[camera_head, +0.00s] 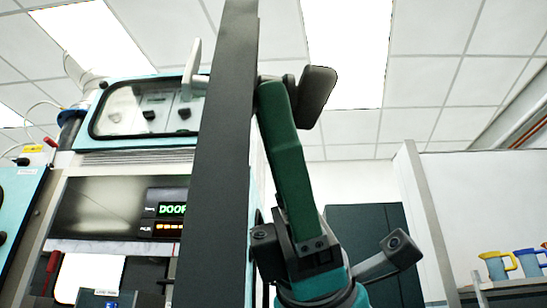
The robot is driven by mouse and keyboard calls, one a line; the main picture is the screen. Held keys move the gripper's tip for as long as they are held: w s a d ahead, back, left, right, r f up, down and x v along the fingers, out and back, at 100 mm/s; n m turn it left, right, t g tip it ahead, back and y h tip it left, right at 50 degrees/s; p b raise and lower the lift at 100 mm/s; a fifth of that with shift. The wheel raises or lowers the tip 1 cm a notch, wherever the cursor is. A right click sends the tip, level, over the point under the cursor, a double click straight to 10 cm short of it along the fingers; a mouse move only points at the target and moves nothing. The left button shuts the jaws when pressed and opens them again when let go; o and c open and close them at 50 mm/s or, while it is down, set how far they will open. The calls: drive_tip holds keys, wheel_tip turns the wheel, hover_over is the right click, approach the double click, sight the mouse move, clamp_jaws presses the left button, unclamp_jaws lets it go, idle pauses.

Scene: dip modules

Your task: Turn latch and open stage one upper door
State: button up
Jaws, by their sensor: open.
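The machine's upper door (118,110) is a teal-framed panel with a clear window at the upper left. It looks closed, though its right end is hidden behind a dark upright bar. A pale upright handle-like piece (193,62), which may be the latch, stands out at the window's upper right. My gripper (293,88) is at the top of the green link, right of the bar. It is open, with dark pads and nothing seen in it. It appears apart from the pale piece, but the bar hides the space between them.
The dark upright bar (222,160) crosses the view between the machine and my arm; I cannot tell what it belongs to. Below the door are a lit display (168,211) and a dark panel. Dark cabinets (375,232) and jugs (497,265) on a shelf are at right.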

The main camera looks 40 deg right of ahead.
drive_tip(key=b+v, duration=0.1)
drive_tip(key=v, duration=0.6)
drive_tip(key=shift+w+d+f, duration=0.15)
drive_tip(key=shift+d+f, duration=0.1)
idle(0.4)
